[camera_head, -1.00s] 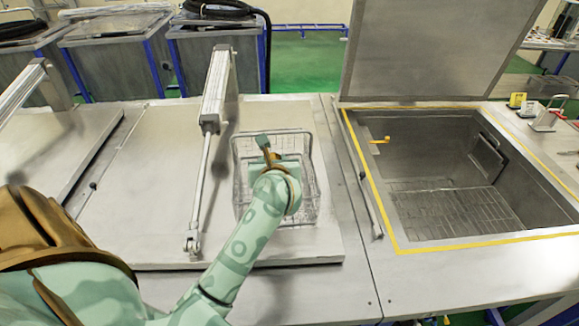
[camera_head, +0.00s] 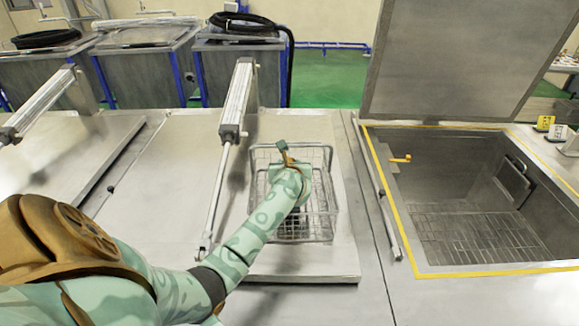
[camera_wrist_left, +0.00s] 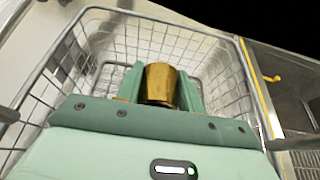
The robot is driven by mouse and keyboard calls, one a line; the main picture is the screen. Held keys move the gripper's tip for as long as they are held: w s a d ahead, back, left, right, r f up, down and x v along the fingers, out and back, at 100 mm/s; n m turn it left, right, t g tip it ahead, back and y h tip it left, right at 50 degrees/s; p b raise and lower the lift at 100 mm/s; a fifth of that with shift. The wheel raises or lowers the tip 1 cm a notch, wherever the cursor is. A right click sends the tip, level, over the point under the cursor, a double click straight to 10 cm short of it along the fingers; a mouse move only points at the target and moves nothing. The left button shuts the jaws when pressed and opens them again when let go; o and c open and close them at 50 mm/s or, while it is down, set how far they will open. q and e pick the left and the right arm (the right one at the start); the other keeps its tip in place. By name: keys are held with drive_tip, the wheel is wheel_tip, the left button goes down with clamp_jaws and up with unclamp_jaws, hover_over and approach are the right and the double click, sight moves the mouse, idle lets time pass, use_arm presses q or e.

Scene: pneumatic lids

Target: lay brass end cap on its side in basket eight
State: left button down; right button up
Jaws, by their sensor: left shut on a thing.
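The brass end cap (camera_wrist_left: 161,84) shows in the left wrist view as a gold, slightly tapered cylinder. My left gripper (camera_wrist_left: 162,88) is shut on it, one green finger on each side. Its lower part is hidden by the gripper body. The wire basket (camera_wrist_left: 243,72) surrounds the gripper and cap in that view; I cannot tell whether the cap touches the basket floor. In the head view the basket (camera_head: 328,190) stands on a closed metal lid, and my left arm reaches into it and hides the cap. No basket number is readable. My right gripper is not in view.
A metal cylinder with a rod (camera_head: 232,110) stands just left of the basket. To the right is an open tank (camera_head: 470,205) with a yellow-taped edge and raised lid (camera_head: 445,60). The flat lid (camera_head: 180,165) left of the cylinder is clear.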

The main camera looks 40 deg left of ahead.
use_arm(q)
drive_tip(key=shift+s+r, duration=0.1)
drive_tip(key=shift+f+b, duration=0.4)
drive_tip(key=shift+f, duration=0.05)
drive_tip(key=shift+s+d+f, duration=0.1)
drive_tip(key=shift+d+f, duration=0.05)
drive_tip(key=c, duration=0.9)
unclamp_jaws()
drive_tip(key=shift+f, duration=0.1)
drive_tip(key=shift+r, duration=0.35)
drive_tip(key=shift+r+p, duration=0.6)
drive_tip(key=shift+p, duration=0.05)
drive_tip(key=v, duration=1.1)
drive_tip(key=shift+s+d+f+p, duration=0.1)
drive_tip(key=shift+s+d+p, duration=0.15)
drive_tip(key=shift+p, duration=0.15)
